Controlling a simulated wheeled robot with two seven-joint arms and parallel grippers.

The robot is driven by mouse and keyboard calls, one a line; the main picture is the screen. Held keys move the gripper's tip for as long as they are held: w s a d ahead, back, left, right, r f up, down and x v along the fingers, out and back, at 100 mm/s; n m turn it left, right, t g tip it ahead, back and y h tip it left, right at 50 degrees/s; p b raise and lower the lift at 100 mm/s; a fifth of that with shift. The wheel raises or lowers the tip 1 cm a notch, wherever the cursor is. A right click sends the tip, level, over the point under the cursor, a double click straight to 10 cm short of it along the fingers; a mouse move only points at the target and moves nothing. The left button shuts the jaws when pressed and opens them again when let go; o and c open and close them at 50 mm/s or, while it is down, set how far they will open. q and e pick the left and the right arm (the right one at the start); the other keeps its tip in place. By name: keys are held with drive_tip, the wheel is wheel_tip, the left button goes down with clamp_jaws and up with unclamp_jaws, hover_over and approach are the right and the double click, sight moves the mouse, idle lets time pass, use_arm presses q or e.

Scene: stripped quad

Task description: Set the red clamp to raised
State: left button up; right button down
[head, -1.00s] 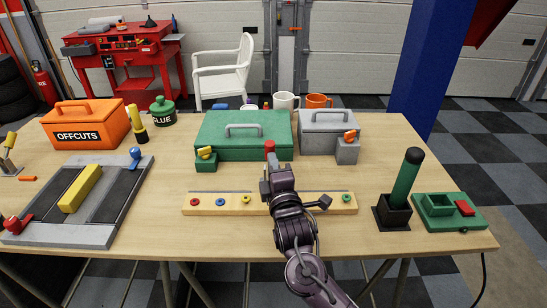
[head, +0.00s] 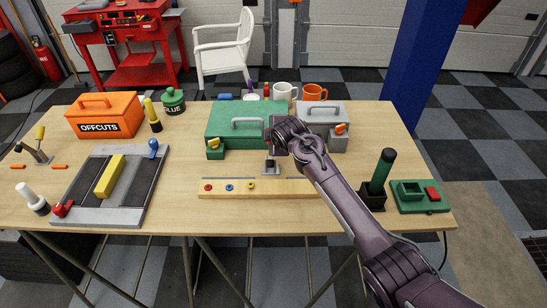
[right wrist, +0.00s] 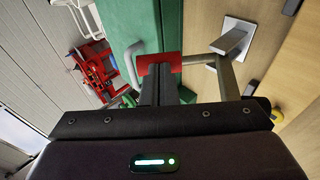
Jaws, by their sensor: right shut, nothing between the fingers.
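The red clamp (head: 269,167) stands on the table between the green toolbox and the wooden strip. In the head view its metal base shows, while my right arm hides most of its upper part. In the right wrist view its red grip (right wrist: 159,64) lies at my fingertips, joined by a metal lever to the pale base plate (right wrist: 239,36). The lever looks upright, though its exact tilt is hard to tell. My right gripper (head: 271,143) is shut and empty, right beside the red grip; its dark fingers also show in the wrist view (right wrist: 171,88). My left gripper is out of view.
The green toolbox (head: 225,118) and grey box (head: 325,108) stand just behind. The wooden strip (head: 215,188) lies in front. A green cylinder in a black holder (head: 372,197) stands right, near my forearm. A grey fixture (head: 130,190) lies left, with open table between.

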drive_tip(key=shift+w+f+g+b, duration=0.2)
drive_tip(key=shift+w+g, duration=0.3)
drive_tip(key=shift+w+f+g+b, duration=0.15)
drive_tip(key=shift+w+f+g, duration=0.05)
drive_tip(key=shift+w+g, duration=0.3)
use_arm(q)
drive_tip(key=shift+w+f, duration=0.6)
use_arm(e)
drive_tip(key=shift+w+f, duration=0.15)
drive_tip(key=shift+w, duration=0.05)
use_arm(q)
drive_tip(key=shift+b, duration=0.3)
